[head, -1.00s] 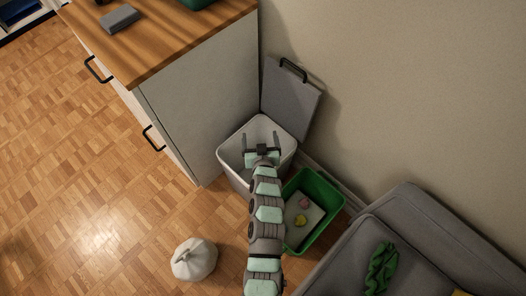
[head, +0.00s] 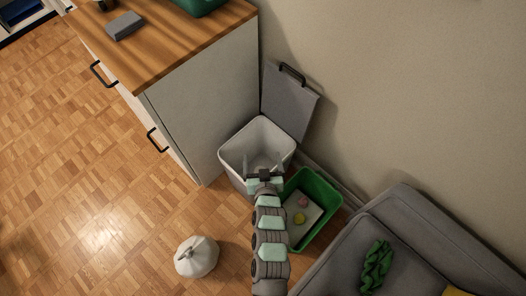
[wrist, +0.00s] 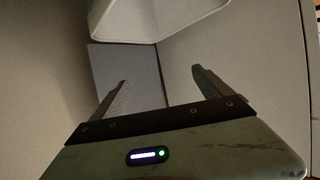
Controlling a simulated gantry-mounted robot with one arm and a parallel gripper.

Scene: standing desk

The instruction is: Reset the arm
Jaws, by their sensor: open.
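My gripper (head: 265,160) is open, with nothing between its fingers. In the head view it appears over the near rim of a white open bin (head: 231,170); its height above the bin is hard to tell. My arm reaches up from the bottom of the picture. In the wrist view both fingers (wrist: 160,79) are spread apart, and a white rim, probably the bin's, shows at the top. The bin looks empty where I can see inside.
A green bin (head: 329,218) with small items stands right of my arm. A grey lid (head: 287,100) leans at the wall. A wood-topped cabinet (head: 200,105), a grey sofa (head: 420,235) with a green cloth (head: 376,267), and a tied white bag (head: 196,258) surround it. Floor at left is clear.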

